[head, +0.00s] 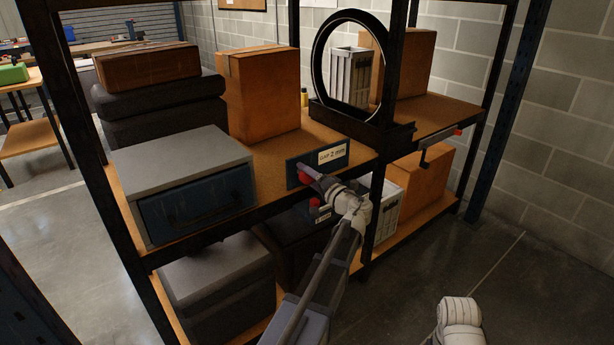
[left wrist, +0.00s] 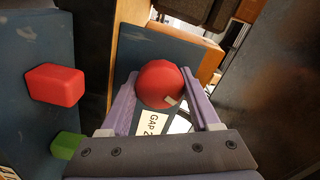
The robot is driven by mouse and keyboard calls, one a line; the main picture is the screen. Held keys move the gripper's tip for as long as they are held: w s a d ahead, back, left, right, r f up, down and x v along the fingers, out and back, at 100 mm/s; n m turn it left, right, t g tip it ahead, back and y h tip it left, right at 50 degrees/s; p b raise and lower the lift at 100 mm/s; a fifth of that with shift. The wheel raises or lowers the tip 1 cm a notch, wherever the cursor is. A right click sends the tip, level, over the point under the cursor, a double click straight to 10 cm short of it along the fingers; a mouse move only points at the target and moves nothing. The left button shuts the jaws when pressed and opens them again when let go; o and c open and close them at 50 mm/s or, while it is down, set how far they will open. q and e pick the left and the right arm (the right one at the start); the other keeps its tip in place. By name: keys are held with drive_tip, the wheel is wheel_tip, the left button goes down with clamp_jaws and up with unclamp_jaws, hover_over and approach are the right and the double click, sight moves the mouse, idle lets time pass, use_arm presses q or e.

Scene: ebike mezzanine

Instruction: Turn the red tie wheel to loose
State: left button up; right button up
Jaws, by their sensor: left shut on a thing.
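The red tie wheel (left wrist: 160,84) is a round red knob with a small pale mark, in front of a dark blue plate (left wrist: 165,48) with a "GAP 2" label (left wrist: 152,124). My left gripper (left wrist: 164,100) is shut on the wheel, with one purple finger on each side of it. In the head view the left gripper (head: 311,181) reaches the front edge of the shelf, just below the labelled plate (head: 300,168). The wheel is mostly hidden there by the gripper. Of my right arm only a white part shows at the bottom right; its gripper is not seen.
A grey cabinet with a blue drawer (head: 196,215) stands left of the plate. Cardboard boxes (head: 260,95) and a black ring stand (head: 362,126) are on the shelf. The left wrist view shows a red block (left wrist: 55,85) and a green block (left wrist: 67,145). Floor at right is clear.

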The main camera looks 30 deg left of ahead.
use_arm(q)
drive_tip(key=m, duration=0.5)
drive_tip(key=shift+f+m, duration=0.1)
drive_tip(key=shift+m, duration=0.2)
drive_tip(key=m, duration=0.9)
drive_tip(key=shift+s, duration=0.1)
drive_tip(key=m, duration=0.4)
drive_tip(key=shift+f+m, duration=0.1)
drive_tip(key=shift+m, duration=0.2)
drive_tip(key=m, duration=0.6)
drive_tip(key=shift+s, duration=0.1)
drive_tip(key=m, duration=0.5)
drive_tip(key=shift+m, duration=0.4)
drive_tip(key=o, duration=1.4)
drive_tip(key=shift+c, duration=0.2)
